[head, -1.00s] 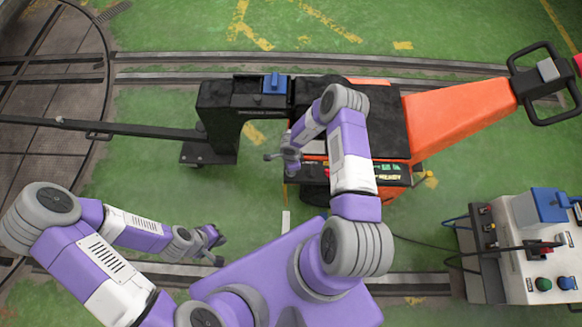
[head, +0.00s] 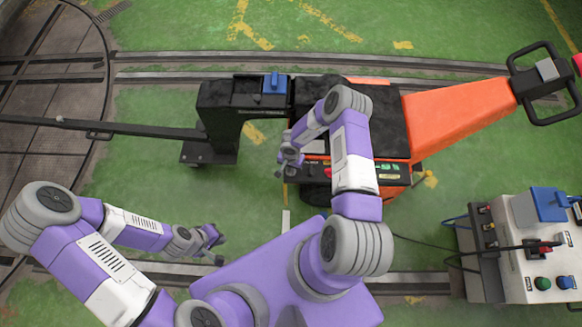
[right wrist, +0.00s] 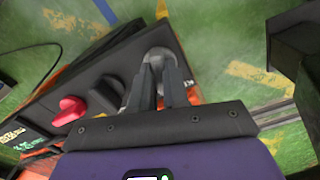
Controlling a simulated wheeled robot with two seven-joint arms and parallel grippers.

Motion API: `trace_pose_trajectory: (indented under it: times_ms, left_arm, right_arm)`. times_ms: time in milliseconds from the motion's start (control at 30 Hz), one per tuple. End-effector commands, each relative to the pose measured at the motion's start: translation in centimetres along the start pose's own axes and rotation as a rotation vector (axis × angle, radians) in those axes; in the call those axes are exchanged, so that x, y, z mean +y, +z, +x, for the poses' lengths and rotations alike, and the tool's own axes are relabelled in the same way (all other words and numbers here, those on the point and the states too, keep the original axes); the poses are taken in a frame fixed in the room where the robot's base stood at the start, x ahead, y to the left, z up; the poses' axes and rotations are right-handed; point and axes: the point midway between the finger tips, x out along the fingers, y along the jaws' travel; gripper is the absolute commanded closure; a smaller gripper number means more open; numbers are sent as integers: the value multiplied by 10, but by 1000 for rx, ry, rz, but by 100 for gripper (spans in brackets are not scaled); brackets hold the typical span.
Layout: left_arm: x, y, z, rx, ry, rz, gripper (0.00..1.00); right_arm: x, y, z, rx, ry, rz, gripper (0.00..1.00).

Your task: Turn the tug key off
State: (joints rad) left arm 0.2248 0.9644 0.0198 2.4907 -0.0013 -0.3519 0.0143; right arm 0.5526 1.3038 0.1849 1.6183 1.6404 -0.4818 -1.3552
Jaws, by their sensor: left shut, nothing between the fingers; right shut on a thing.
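The tug (head: 455,115) is an orange and black machine with a dark control panel along its near side. My right gripper (head: 281,171) is at the panel's left end. In the right wrist view, its fingers (right wrist: 165,88) are shut over a round silver key switch (right wrist: 158,54). The key itself is hidden between the fingers, so its angle cannot be read. A black knob (right wrist: 106,92) and a red knob (right wrist: 69,110) sit beside it. The panel's display (right wrist: 20,135) is lit. My left gripper (head: 216,247) is shut and empty, low at left, away from the tug.
A white and grey control box (head: 510,240) with a blue device and buttons stands at right. A black bar (head: 120,128) runs left from the tug over the turntable (head: 50,80). Rails cross the green floor. Floor between my left gripper and the tug is clear.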

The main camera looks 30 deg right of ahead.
Motion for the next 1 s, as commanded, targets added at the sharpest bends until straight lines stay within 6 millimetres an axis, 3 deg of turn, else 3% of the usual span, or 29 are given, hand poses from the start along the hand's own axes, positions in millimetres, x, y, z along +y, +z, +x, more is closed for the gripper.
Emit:
trace_pose_trajectory:
  times_ms: [433, 1000]
  left_arm:
    - [0, 0, 0, 0, 0, 0, 100]
    - [0, 0, 0, 0, 0, 0, 100]
  right_arm:
    - [0, 0, 0, 1, 0, -269, 100]
    - [0, 0, 0, 1, 0, -328, 100]
